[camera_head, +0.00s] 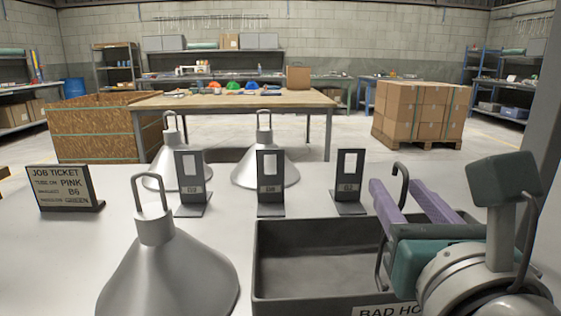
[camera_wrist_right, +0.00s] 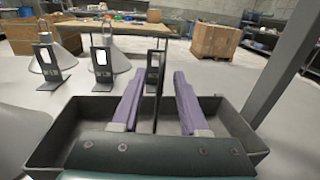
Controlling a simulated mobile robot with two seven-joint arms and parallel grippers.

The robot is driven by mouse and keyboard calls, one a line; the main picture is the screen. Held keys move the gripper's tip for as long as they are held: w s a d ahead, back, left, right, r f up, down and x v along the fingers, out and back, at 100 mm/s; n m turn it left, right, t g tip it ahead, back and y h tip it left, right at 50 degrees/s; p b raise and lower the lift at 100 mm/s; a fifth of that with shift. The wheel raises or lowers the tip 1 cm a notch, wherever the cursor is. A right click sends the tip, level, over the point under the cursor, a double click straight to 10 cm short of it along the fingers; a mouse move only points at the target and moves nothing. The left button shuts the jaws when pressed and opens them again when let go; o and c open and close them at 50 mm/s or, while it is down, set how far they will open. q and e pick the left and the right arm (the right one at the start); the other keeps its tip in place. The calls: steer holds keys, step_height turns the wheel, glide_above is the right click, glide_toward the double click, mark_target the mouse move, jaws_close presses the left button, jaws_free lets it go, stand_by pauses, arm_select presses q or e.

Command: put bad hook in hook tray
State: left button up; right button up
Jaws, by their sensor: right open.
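The hook tray (camera_head: 310,262) is a dark open box on the table, its front label partly reading "BAD HO". It also fills the lower middle of the right wrist view (camera_wrist_right: 88,112). My right gripper (camera_head: 395,188) has purple fingers and reaches over the right part of the tray. In the wrist view its fingers (camera_wrist_right: 160,74) are spread apart. The bad hook (camera_head: 405,182), a thin dark S-shaped rod, is upright between the fingers, its lower bend at the tray. In the wrist view the hook (camera_wrist_right: 159,88) shows a gap to each finger. Whether it touches the tray floor is unclear.
A grey hood (camera_head: 170,268) with a loop handle stands left of the tray, with two more hoods behind. Several dark stands (camera_head: 270,190) line up behind the tray. A job ticket (camera_head: 65,190) stands at the left. A grey post (camera_wrist_right: 290,65) rises at the right.

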steer(key=s, duration=0.9)
steer(key=s+d+r+m+g+h+p, duration=0.4)
steer(key=d+m+g+p, duration=0.4)
steer(key=m+p, duration=0.7)
steer(key=s+a+r+m+g+y+p, duration=0.2)
steer(key=s+r+m+g+y+p, duration=0.4)
steer(key=s+m+p, duration=0.85)
step_height(320, 180, up, 37)
steer(key=w+m+p, duration=0.2)
steer(key=m+p, duration=0.1)
steer(key=p, duration=2.9)
steer(key=shift+w+a+r+m+h, duration=0.2)
steer(key=shift+w+a+m+h, duration=0.05)
steer(key=shift+w+m+h, duration=0.1)
